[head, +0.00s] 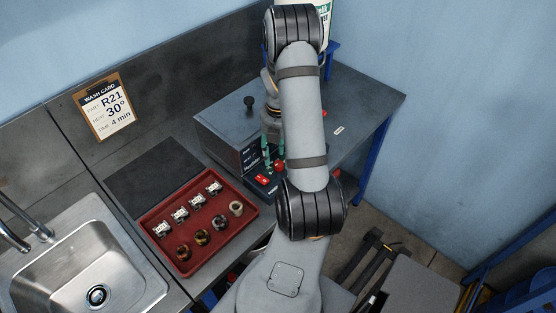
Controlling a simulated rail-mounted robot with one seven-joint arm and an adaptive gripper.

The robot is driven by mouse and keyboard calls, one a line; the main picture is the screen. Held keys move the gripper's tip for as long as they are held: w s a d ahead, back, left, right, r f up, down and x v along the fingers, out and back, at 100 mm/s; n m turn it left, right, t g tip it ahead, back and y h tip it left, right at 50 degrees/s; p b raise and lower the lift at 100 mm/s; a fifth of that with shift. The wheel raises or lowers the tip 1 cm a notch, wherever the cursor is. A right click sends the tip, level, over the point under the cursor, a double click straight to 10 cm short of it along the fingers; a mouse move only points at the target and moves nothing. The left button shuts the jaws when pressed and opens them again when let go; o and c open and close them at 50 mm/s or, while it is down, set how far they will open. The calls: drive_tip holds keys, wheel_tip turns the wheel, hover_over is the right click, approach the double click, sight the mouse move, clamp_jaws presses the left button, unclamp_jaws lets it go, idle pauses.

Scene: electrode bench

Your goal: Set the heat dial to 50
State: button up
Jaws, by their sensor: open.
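The grey cleaning machine (222,130) stands on the bench right of the red tray, with a dark control panel (250,158) on its front. The heat dial cannot be made out; my arm and gripper cover part of the panel. My gripper (272,160) is open, pointing down close in front of the panel, with greenish fingers partly behind my forearm. I cannot tell whether it touches anything. A lit red switch (263,180) sits low on the machine's front, and a round red part (280,166) shows beside the fingers.
A wash card (104,106) on the back panel reads R21, 30° and 4 min. A red tray (154,214) holds several metal parts and rings. A sink (85,275) is at the left. A black knob (249,101) stands on the machine's top.

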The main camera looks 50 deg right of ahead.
drive_tip(key=shift+d+f, duration=0.1)
drive_tip(key=shift+f, duration=1.2)
drive_tip(key=shift+c, duration=1)
clamp_jaws()
